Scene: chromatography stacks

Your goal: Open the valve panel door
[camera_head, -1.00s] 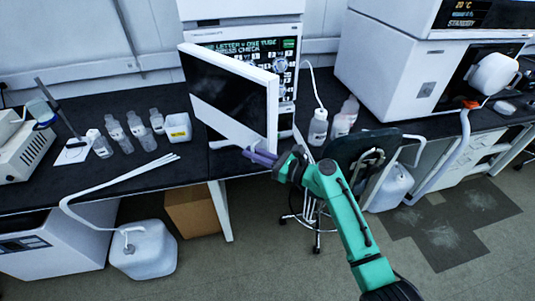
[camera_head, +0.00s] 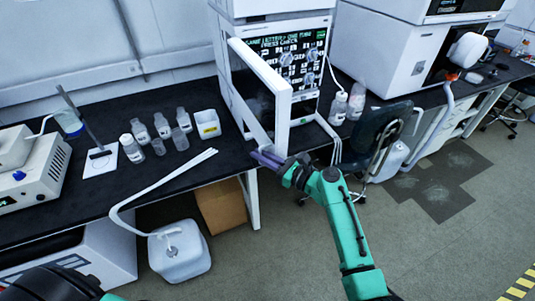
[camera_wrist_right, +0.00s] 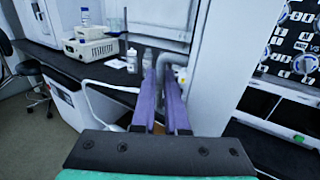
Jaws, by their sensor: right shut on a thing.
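The valve panel door (camera_head: 284,118) has a white frame and a dark window. It stands swung out from the white instrument, its free edge towards me. The panel behind it (camera_head: 302,66), with round valves and a lit display, is exposed; it also shows at the right of the right wrist view (camera_wrist_right: 291,45). My right gripper (camera_head: 266,158), with purple fingers, is at the door's lower free edge. In the right wrist view its fingers (camera_wrist_right: 163,88) are shut on a grey door handle (camera_wrist_right: 171,66). My left gripper is out of view.
White tubing (camera_head: 165,178) overhangs the bench's front edge. A chair (camera_head: 380,140) stands just right of my right gripper. Open floor lies in front.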

